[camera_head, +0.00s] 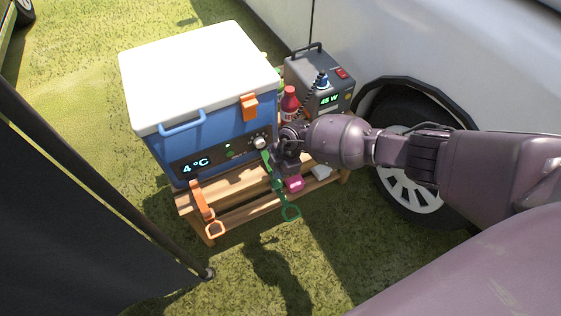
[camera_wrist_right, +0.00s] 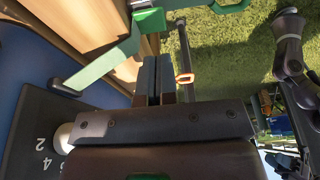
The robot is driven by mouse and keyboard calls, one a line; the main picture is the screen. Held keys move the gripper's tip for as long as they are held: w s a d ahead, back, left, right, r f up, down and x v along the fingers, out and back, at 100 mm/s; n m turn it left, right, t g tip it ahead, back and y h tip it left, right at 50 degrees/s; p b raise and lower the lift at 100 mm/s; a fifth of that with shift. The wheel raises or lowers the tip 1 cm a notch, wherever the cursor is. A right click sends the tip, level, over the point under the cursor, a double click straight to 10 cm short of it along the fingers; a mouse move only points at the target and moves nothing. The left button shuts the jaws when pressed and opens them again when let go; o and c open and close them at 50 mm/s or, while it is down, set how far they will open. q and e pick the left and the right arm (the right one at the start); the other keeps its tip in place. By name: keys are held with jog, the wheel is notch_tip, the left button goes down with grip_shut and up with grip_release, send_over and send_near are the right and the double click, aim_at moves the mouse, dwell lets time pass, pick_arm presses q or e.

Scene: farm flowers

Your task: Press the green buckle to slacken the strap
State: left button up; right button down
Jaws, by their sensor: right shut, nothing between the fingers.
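The green strap (camera_head: 267,160) hangs down the front of the blue cooler box (camera_head: 225,144). Its green buckle (camera_head: 277,184) is at the edge of the wooden bench, with a green pull ring (camera_head: 291,212) below. My right gripper (camera_head: 283,167) is shut and empty, just above the buckle in the head view, and partly hides the strap. In the right wrist view, the shut fingertips (camera_wrist_right: 157,66) point towards the buckle (camera_wrist_right: 148,20), with a visible gap. The green strap (camera_wrist_right: 102,65) runs along their left there.
An orange strap (camera_head: 201,202) hangs at the cooler's left front. A grey power box (camera_head: 320,76) and a red bottle (camera_head: 290,99) stand right of the cooler. A pink item (camera_head: 295,184) lies on the wooden bench (camera_head: 236,187). A vehicle wheel (camera_head: 412,190) is at the right; grass in front is clear.

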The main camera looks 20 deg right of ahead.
aim_at(277, 186)
jog(key=f, duration=0.1)
jog(key=f+b, duration=0.1)
jog(key=f, duration=0.1)
jog(key=shift+s+a+f, duration=0.1)
jog(key=shift+s+f, duration=0.1)
jog(key=shift+f, duration=0.05)
jog(key=shift+f+b, duration=0.3)
jog(key=shift+f, duration=0.05)
jog(key=shift+w+f, duration=0.15)
jog(key=shift+f, duration=0.15)
pick_arm(q)
jog(key=shift+w+d+t, duration=0.1)
jog(key=shift+w+t, duration=0.3)
pick_arm(e)
jog(key=shift+w+r, duration=0.1)
pick_arm(q)
jog(key=shift+r, duration=0.1)
